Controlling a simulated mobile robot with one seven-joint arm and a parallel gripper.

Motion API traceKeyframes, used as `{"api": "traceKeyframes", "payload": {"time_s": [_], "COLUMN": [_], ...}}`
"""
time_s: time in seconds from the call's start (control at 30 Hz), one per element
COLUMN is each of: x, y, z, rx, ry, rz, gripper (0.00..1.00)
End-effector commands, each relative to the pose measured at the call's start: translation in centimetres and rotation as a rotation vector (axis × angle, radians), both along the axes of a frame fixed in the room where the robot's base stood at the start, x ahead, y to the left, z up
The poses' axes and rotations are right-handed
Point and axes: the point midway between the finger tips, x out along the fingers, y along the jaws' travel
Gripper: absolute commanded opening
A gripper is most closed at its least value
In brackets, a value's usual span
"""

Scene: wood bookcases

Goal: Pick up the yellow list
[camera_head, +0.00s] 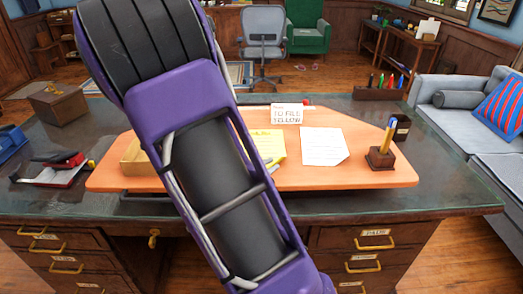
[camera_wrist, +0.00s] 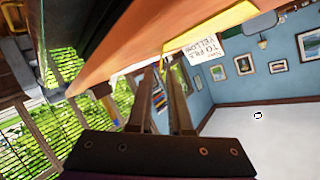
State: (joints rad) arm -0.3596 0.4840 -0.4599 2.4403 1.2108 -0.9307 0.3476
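The yellow list (camera_head: 270,145) is a yellow sheet lying on the orange desk board (camera_head: 385,178). My arm hides its left part in the head view. In the tilted wrist view the yellow list (camera_wrist: 208,27) shows as a yellow strip along the orange surface, above and right of the fingertips. A white card lettered "TO FILL YELLOW" (camera_head: 287,114) stands just behind the list. My gripper (camera_wrist: 158,70) has its two fingers apart, with nothing seen between them. My gripper is hidden in the head view.
A white sheet (camera_head: 324,146) lies right of the list. A pencil holder (camera_head: 380,157) stands at the board's right end. A grey sofa (camera_head: 455,110) stands right.

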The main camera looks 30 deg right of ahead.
Motion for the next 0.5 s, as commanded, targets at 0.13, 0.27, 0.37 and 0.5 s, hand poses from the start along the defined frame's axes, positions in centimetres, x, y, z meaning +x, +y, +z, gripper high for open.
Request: {"api": "traceKeyframes", "payload": {"time_s": [0.13, 0.27, 0.37, 0.5], "x": [0.4, 1.1, 1.7, 2.2], "y": [-0.8, -2.5, -3.7, -4.7], "z": [-0.3, -1.1, -1.5, -1.8], "rx": [-0.002, -0.002, -0.001, 0.000], "ry": [0.000, 0.000, 0.001, 0.000], "rz": [-0.001, -0.003, -0.002, 0.000], "gripper": [0.18, 0.18, 0.18, 0.18]}}
